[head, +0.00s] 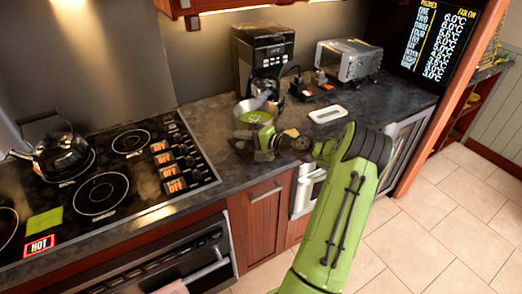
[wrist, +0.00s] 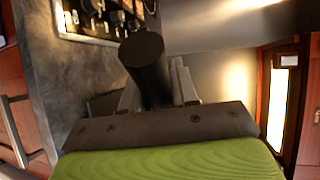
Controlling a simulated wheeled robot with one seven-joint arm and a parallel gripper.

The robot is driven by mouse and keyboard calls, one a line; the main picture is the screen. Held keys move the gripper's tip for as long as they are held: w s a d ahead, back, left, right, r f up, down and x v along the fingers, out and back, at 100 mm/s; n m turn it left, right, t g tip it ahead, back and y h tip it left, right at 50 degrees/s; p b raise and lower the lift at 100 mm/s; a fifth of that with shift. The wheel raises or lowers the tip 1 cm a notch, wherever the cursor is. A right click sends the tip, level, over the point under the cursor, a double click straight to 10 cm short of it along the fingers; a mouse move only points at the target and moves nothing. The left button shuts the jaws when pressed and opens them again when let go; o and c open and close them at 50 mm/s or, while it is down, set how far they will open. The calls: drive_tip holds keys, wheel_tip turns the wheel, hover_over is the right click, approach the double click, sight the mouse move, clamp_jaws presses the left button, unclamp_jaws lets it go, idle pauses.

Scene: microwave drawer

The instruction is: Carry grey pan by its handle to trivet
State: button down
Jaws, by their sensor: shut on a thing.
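The grey pan (head: 243,106) is on or just above the dark counter in front of the coffee maker in the head view, with something green inside it. My gripper (head: 263,143) is at the near side of the pan. In the wrist view my gripper (wrist: 157,88) is shut on a dark round handle (wrist: 145,58), which sticks up between the two fingers. The rest of the pan is hard to make out there. A white flat piece (head: 328,115) lies on the counter to the right; I cannot tell whether it is the trivet.
A black cooktop (head: 130,170) with a dark kettle (head: 62,155) and a green square (head: 44,222) is at the left. A coffee maker (head: 262,55) and a toaster (head: 348,60) stand behind. Small items (head: 312,88) lie between.

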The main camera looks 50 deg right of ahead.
drive_tip(key=shift+w+f, duration=0.15)
drive_tip(key=shift+f, duration=3.5)
drive_tip(key=shift+b, duration=0.35)
drive_tip(key=c, duration=1.3)
unclamp_jaws()
drive_tip(key=shift+f, duration=0.3)
drive_tip(key=o, duration=0.4)
drive_tip(key=shift+o, duration=0.2)
drive_tip(key=shift+r, duration=0.1)
